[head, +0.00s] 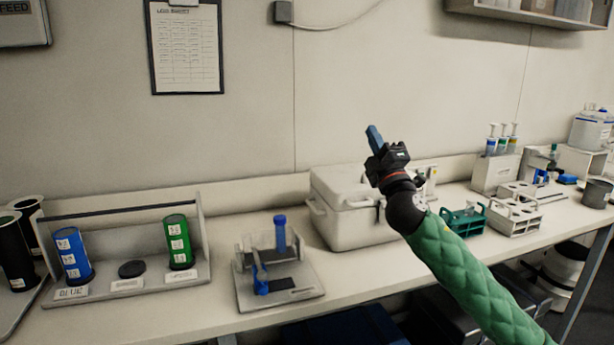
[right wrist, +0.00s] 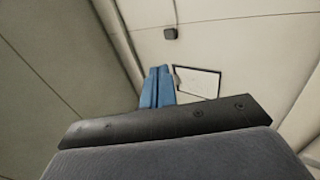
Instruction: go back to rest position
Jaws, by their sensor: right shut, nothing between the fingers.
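My right gripper (head: 373,137) is raised above the bench, in front of the wall and over the white cooler box. Its blue fingers point up and are shut with nothing between them. In the right wrist view the two blue fingers (right wrist: 157,88) lie side by side, with the wall and clipboard beyond. My right arm in its green quilted sleeve (head: 465,275) comes in from the lower right. My left gripper is not in view.
A clipboard (head: 187,50) hangs on the wall. Air around the gripper is clear.

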